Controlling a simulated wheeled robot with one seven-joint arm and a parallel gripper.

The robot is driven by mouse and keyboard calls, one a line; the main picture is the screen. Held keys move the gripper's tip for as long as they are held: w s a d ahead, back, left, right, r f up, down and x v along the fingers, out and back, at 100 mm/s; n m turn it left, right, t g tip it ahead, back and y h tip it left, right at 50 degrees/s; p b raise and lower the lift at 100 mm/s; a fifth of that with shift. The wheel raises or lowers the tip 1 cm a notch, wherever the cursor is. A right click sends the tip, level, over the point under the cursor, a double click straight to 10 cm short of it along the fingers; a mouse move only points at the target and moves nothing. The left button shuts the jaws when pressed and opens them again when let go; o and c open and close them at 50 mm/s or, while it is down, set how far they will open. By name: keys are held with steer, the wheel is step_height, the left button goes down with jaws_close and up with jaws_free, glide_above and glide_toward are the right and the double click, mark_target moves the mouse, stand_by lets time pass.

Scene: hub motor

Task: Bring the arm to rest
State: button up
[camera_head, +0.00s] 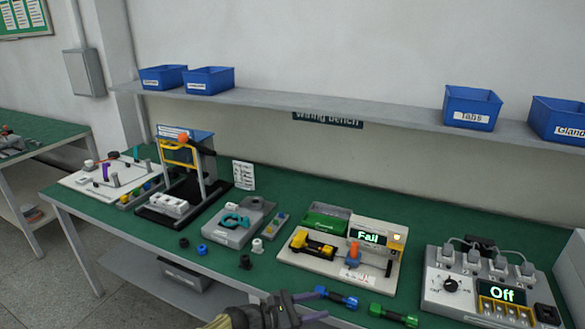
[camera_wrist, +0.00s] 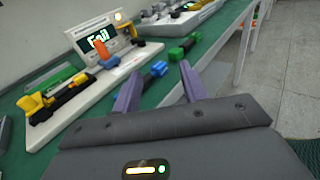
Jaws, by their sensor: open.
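My gripper (camera_head: 318,304) is at the front edge of the green bench, at the bottom middle of the head view. In the wrist view its two purple fingers (camera_wrist: 160,78) stand apart with nothing held between them. A blue-ended dumbbell-shaped part (camera_head: 337,298) lies on the bench just past the fingertips; it also shows in the wrist view (camera_wrist: 156,70). A green-ended part (camera_head: 393,315) lies to its right, also in the wrist view (camera_wrist: 184,48). Most of my arm is out of view.
A tester reading "Fail" (camera_head: 368,238) stands behind the gripper. A grey unit reading "Off" (camera_head: 503,294) is at the right. A grey fixture (camera_head: 228,232) and a press-like stand (camera_head: 185,165) are left. A shelf (camera_head: 270,98) with blue bins runs above. Floor is free in front.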

steer(key=s+d+m+g+y+p, duration=0.4)
steer(key=s+d+m+g+y, duration=0.35)
steer(key=d+m, duration=0.2)
steer(key=s+r+m+t+y+p, duration=0.2)
steer(key=s+r+m+y, duration=0.2)
steer(key=r, duration=0.5)
steer(key=s+r+m+t+y+p, duration=0.2)
steer(key=s+r+m+y, duration=0.2)
steer(key=r+m, duration=0.3)
step_height(320, 180, up, 2)
steer(key=shift+s+d+r+m+t+y, duration=0.25)
steer(key=shift+s+m+t+y, duration=0.1)
steer(key=shift+s+y, duration=0.1)
steer(key=shift+w, duration=0.1)
stand_by(1.1)
